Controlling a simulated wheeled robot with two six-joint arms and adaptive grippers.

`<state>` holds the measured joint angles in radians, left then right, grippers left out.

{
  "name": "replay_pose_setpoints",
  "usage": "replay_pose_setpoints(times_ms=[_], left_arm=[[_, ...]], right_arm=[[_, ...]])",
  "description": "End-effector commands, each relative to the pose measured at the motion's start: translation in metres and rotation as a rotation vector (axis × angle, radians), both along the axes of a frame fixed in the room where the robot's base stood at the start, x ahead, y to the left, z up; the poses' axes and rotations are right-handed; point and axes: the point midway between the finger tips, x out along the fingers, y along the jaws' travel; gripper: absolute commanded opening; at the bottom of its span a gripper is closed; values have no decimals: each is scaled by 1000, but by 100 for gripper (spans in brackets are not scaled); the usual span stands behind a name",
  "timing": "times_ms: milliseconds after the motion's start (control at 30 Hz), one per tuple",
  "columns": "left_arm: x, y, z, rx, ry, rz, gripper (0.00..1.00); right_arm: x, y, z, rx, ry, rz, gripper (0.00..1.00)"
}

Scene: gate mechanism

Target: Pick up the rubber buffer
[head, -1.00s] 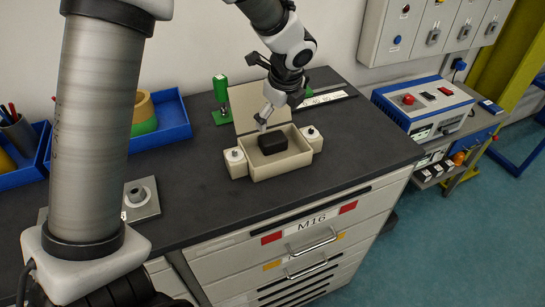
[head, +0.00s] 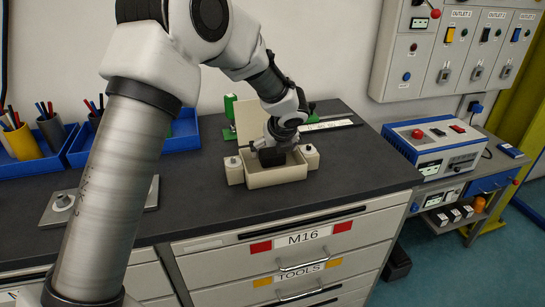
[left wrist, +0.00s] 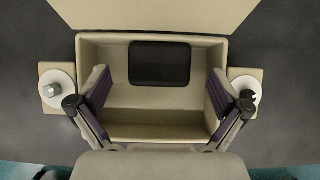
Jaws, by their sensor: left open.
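The rubber buffer is a black block with rounded corners. In the left wrist view the buffer (left wrist: 160,64) lies in the open beige box (left wrist: 158,133), against its far wall. In the head view the buffer (head: 271,158) is partly hidden by my left gripper. My left gripper (left wrist: 158,95) is open and empty, with one finger near each side wall of the box. The buffer is beyond the fingertips in the wrist view, not between the pads. In the head view my left gripper (head: 268,146) is low over the box. My right gripper is not in view.
The box's lid (head: 249,116) stands open behind it. A white round knob (left wrist: 57,88) sits on each side. A green device (head: 230,105) is behind. Blue trays (head: 185,135) and pen cups (head: 50,130) are at the left. The worktop in front is clear.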

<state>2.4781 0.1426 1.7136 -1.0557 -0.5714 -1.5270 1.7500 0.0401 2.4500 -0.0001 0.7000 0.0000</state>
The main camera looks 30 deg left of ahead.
Motion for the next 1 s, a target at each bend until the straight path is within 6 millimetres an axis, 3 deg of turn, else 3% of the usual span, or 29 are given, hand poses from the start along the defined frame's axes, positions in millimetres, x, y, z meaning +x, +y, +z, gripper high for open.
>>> replay_pose_setpoints(times_ms=[133,367,567,1000], left_arm=[[8,9,-19,-3,2,1,100],[10,10,-22,-2,0,0,100],[10,10,-22,-1,0,1,33],[10,7,-17,-2,1,0,32]], right_arm=[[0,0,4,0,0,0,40],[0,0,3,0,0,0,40],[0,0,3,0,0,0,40],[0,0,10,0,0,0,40]])
